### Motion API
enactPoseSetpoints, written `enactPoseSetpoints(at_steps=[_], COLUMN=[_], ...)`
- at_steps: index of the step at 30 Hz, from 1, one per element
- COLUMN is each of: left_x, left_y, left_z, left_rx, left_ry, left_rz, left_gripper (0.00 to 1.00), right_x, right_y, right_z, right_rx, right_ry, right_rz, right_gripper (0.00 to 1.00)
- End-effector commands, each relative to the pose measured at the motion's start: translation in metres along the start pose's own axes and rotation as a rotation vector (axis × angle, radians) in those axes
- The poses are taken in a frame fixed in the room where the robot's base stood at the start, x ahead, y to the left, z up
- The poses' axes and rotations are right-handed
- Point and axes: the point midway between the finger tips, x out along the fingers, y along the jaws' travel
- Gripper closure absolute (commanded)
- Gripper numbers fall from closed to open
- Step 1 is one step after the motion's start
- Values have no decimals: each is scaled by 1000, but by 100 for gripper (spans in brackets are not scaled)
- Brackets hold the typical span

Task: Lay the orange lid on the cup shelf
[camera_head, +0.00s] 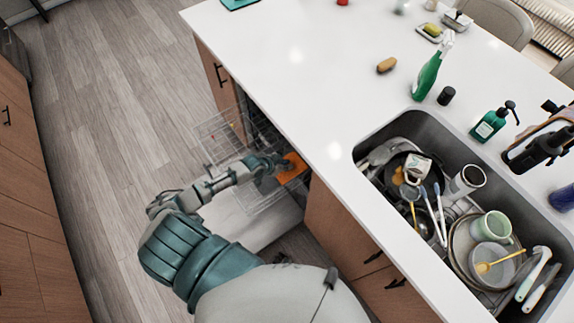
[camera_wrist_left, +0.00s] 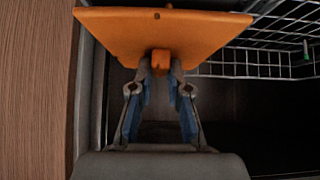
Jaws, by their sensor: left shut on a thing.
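The orange lid (camera_head: 292,168) is at the dishwasher opening under the counter edge in the head view. In the left wrist view the orange lid (camera_wrist_left: 160,32) fills the top middle, its flat face spread wide and its small knob toward me. My left gripper (camera_head: 270,164) is shut on the lid. In the left wrist view the fingertips of my left gripper (camera_wrist_left: 161,66) pinch the knob. A wire rack (camera_head: 222,135) stands out of the dishwasher beside my left arm. I cannot tell which rack part is the cup shelf. My right gripper is not in view.
The open dishwasher door (camera_head: 235,222) lies below my left arm. The white counter (camera_head: 300,60) overhangs the opening. Wire rack bars (camera_wrist_left: 270,45) are close to the lid's right side. A wooden panel (camera_wrist_left: 35,90) is at left. The sink (camera_head: 415,130) holds several dishes.

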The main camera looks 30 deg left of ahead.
Motion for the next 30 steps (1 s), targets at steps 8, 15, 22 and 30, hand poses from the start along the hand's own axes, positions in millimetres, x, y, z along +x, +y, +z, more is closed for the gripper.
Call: enactPoseSetpoints(at_steps=[8,15,22,30], left_x=[0,-6,-51,-104], left_y=[2,4,1,1], left_z=[-1,-3,-1,-1], left_rx=[3,5,4,4], left_ry=[-2,-3,-3,-4], left_rz=[-3,-5,-2,-2], left_gripper=[58,58,58,58], right_x=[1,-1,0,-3], right_y=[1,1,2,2], right_z=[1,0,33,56], right_rx=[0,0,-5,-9], right_ry=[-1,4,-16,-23], right_rz=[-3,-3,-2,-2], right_gripper=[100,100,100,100])
